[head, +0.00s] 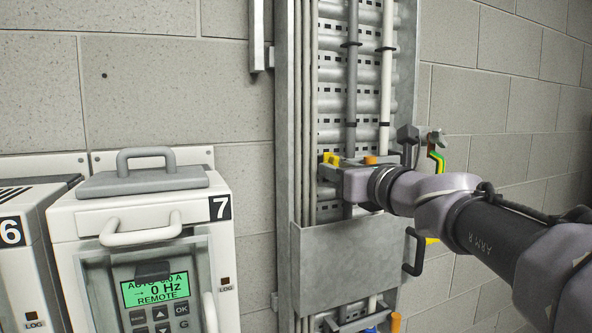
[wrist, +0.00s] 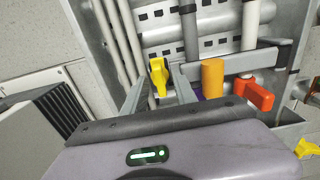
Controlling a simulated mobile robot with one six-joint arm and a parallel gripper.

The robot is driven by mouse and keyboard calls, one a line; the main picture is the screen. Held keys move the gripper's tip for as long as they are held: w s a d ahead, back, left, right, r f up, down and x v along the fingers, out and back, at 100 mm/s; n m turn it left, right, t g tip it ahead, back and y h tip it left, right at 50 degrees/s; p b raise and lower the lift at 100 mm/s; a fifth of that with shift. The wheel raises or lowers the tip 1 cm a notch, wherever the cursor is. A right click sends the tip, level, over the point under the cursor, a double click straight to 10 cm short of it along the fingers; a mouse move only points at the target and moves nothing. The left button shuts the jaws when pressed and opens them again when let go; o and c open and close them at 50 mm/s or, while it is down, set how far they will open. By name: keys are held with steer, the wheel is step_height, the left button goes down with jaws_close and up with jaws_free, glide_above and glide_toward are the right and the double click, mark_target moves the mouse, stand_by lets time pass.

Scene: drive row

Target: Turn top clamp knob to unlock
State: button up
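A yellow knob (wrist: 159,76) shows between the two grey fingertips of my gripper (wrist: 161,75) in the wrist view. The fingers are apart, with a small gap visible beside the knob; I cannot tell whether either finger touches it. In the head view the yellow knob (head: 331,158) is at the left end of my gripper (head: 335,172), in front of the vertical cable tray (head: 283,150). To its right in the wrist view are an orange cylinder (wrist: 212,78) and a red-orange handle (wrist: 258,94) near a grey bar. The lock state cannot be told.
A grey metal cover (head: 343,262) with a black handle (head: 414,252) sits just below my gripper. Drive unit 7 (head: 150,225) stands to the left. White and grey pipes (head: 387,70) run up the tray. Open block wall lies to the right.

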steer(key=shift+s, duration=0.1)
steer(key=b+v, duration=0.2)
steer(key=v, duration=1.5)
steer(key=s+a+f+n+g+b, duration=0.3)
steer(key=f+n+b, duration=0.2)
steer(key=f, duration=0.7)
steer(key=s+a+f+n+g+b, duration=0.2)
steer(key=a+f+n+b, duration=0.3)
steer(key=f, duration=0.8)
steer(key=s+a+f+n+g+b, duration=0.2)
steer(key=s+f+n+g+b, duration=0.3)
steer(key=f, duration=0.7)
steer(key=s+f+n+h+b, duration=0.1)
steer(key=s+f+n+b, duration=0.2)
steer(key=f, duration=0.8)
steer(key=s+f+n+g+h+b, duration=0.1)
steer(key=s+f+n+h+b, duration=0.1)
steer(key=f+n+b, duration=0.6)
step_height(320, 180, down, 4)
steer(key=shift+s+d+f+n+h, duration=0.15)
steer(key=shift+s+d+n+h, duration=0.2)
steer(key=shift+s+n, duration=0.6)
